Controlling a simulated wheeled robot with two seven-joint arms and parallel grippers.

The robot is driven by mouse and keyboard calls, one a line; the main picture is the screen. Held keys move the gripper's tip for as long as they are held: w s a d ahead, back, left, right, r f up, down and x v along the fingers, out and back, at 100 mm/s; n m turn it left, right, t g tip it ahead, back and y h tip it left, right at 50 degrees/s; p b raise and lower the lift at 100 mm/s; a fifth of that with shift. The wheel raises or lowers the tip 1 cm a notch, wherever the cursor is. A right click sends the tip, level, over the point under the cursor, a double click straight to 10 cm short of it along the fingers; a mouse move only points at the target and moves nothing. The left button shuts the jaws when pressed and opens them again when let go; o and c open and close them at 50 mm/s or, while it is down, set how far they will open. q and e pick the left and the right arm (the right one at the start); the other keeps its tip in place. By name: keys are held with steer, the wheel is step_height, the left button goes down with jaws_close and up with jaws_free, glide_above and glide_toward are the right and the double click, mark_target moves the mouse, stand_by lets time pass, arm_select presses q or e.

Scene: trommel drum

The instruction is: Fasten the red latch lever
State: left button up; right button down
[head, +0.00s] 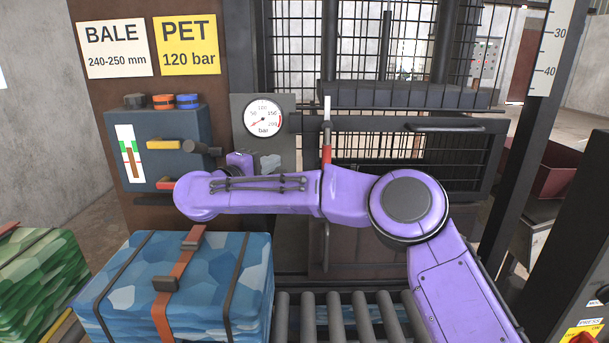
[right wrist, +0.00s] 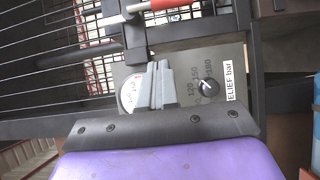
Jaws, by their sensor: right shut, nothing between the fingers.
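The red latch lever (head: 326,148) stands upright at the front of the press, with a pale tip above it. My right forearm hides its lower part in the head view. In the right wrist view, part of the red lever (right wrist: 168,4) shows at the top edge, beside a pale rod. My right gripper (head: 270,163) is in front of the gauge panel, left of the lever and apart from it. Its grey fingers (right wrist: 160,68) are shut and empty in the right wrist view. My left gripper is out of view.
A pressure gauge (head: 263,118) sits behind my right gripper. A blue-grey control box (head: 190,130) with coloured handles is at left. A strapped blue bale (head: 215,290) stands front left, beside rollers (head: 310,315). A dark post (head: 530,110) rises at right.

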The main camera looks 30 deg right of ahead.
mark_target(326, 147)
step_height(326, 147, down, 4)
steer(key=f+b, duration=0.1)
steer(key=b, duration=0.3)
steer(key=d+p, duration=0.2)
steer(key=d, duration=0.2)
steer(key=w+d+p, duration=0.1)
steer(key=d+p, duration=0.2)
steer(key=d, duration=0.2)
steer(key=w+d+p, duration=0.1)
steer(key=d+p, duration=0.2)
steer(key=d, duration=0.1)
steer(key=shift+d+r, duration=0.15)
steer(key=shift+r, duration=0.15)
steer(key=shift+w, duration=0.1)
